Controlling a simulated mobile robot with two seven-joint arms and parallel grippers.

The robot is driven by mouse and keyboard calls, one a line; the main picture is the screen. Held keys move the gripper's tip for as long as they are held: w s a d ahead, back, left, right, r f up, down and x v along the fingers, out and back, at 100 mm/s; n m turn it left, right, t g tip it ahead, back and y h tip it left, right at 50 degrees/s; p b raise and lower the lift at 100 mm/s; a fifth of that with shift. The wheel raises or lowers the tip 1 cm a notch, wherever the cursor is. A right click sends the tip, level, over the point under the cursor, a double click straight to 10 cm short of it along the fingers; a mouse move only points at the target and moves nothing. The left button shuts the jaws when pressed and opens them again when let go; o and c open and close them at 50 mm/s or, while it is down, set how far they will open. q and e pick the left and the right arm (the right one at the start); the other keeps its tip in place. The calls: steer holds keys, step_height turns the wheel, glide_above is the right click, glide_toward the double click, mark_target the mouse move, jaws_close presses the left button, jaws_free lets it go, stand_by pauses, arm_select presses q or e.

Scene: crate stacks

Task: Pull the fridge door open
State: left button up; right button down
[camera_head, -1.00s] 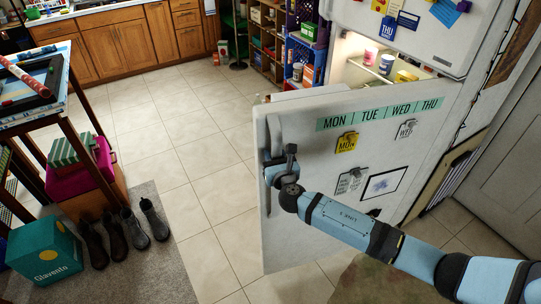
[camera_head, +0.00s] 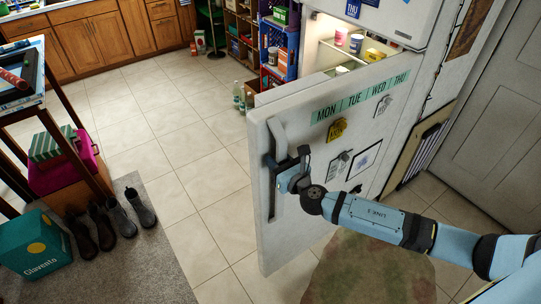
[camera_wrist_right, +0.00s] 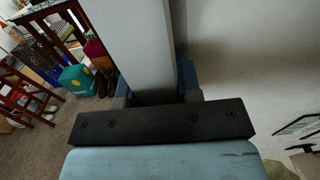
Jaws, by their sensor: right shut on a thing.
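The white fridge door (camera_head: 300,230) stands partly open in the head view, with shelves and jars showing behind it. Its long vertical handle (camera_head: 271,190) is near the door's left edge. My right gripper (camera_head: 285,178) is at the handle, shut on it. In the right wrist view the grey handle bar (camera_wrist_right: 137,45) runs up between the two fingers of my right gripper (camera_wrist_right: 152,92), and the door's face fills the right side. My left gripper is not in view.
Several shoes (camera_head: 105,225) and a teal box (camera_head: 32,245) are on a grey mat at the left. A wooden table (camera_head: 65,110) stands behind them. Tiled floor (camera_head: 200,180) left of the door is clear. A crate shelf (camera_head: 278,45) stands beside the fridge.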

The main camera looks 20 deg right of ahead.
steer(key=shift+s+d, duration=0.2)
steer(key=shift+s, duration=0.55)
steer(key=c, duration=0.8)
jaws_free()
steer(key=shift+s, duration=0.1)
steer(key=s+d+b, duration=0.3)
steer(key=s, duration=1)
steer(key=shift+s, duration=0.15)
